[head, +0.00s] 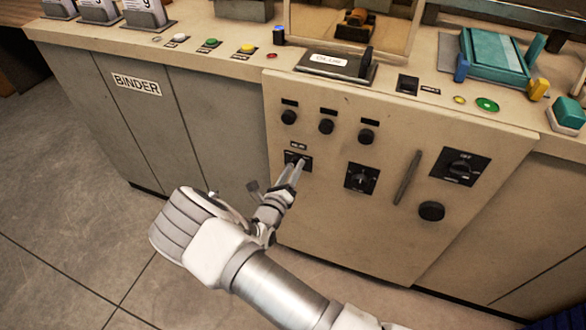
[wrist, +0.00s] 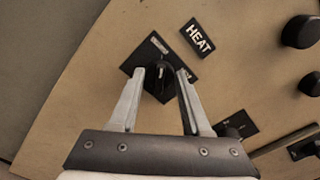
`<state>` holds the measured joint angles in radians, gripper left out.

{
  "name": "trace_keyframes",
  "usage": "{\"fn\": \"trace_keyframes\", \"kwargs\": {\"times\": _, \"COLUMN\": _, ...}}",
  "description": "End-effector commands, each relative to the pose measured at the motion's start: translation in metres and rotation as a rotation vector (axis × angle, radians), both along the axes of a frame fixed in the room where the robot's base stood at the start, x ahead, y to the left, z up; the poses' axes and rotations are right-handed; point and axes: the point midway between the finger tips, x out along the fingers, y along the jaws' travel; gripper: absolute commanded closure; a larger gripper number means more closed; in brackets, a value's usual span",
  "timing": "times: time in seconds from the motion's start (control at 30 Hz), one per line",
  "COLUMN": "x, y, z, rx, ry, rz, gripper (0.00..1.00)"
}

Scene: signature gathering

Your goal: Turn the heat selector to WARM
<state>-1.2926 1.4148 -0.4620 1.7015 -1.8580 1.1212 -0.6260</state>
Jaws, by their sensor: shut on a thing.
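The heat selector (wrist: 159,84) is a black knob on a dark square plate, below a black label reading HEAT (wrist: 200,38). In the head view the selector plate (head: 292,157) is at the left of the beige front panel, partly covered by my fingers. My gripper (head: 299,166) reaches it from the front. In the wrist view my gripper (wrist: 160,76) has one finger on each side of the knob, shut on it. The small markings on the plate are too small to read, so the setting cannot be told.
Several round black knobs (head: 326,126) sit above the selector. Another square selector (head: 361,178) and a slanted bar handle (head: 408,178) are to its right. The grey BINDER cabinet (head: 137,84) stands left. The floor in front is clear.

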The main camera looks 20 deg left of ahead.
Motion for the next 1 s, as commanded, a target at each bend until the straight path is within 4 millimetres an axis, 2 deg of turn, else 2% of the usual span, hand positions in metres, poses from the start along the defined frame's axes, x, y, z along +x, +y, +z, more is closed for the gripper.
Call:
{"fn": "trace_keyframes", "kwargs": {"times": 0.17, "x": -0.001, "y": 0.000, "z": -0.001, "rx": -0.002, "ry": 0.003, "rz": 0.000, "gripper": 1.00}}
{"fn": "trace_keyframes", "kwargs": {"times": 0.2, "x": -0.001, "y": 0.000, "z": -0.001, "rx": -0.002, "ry": 0.003, "rz": 0.000, "gripper": 0.47}}
{"fn": "trace_keyframes", "kwargs": {"times": 0.33, "x": -0.001, "y": 0.000, "z": -0.001, "rx": -0.001, "ry": 0.001, "rz": 0.000, "gripper": 0.24}}
{"fn": "trace_keyframes", "kwargs": {"times": 0.63, "x": -0.001, "y": 0.000, "z": 0.000, "rx": 0.000, "ry": 0.001, "rz": 0.000, "gripper": 0.24}}
{"fn": "trace_keyframes", "kwargs": {"times": 0.73, "x": -0.007, "y": 0.001, "z": 0.000, "rx": 0.000, "ry": 0.002, "rz": 0.001, "gripper": 0.24}}
{"fn": "trace_keyframes", "kwargs": {"times": 0.87, "x": -0.026, "y": 0.003, "z": 0.001, "rx": -0.001, "ry": 0.002, "rz": 0.002, "gripper": 0.24}}
{"fn": "trace_keyframes", "kwargs": {"times": 1.0, "x": -0.059, "y": 0.006, "z": 0.001, "rx": -0.002, "ry": 0.003, "rz": 0.004, "gripper": 0.24}}
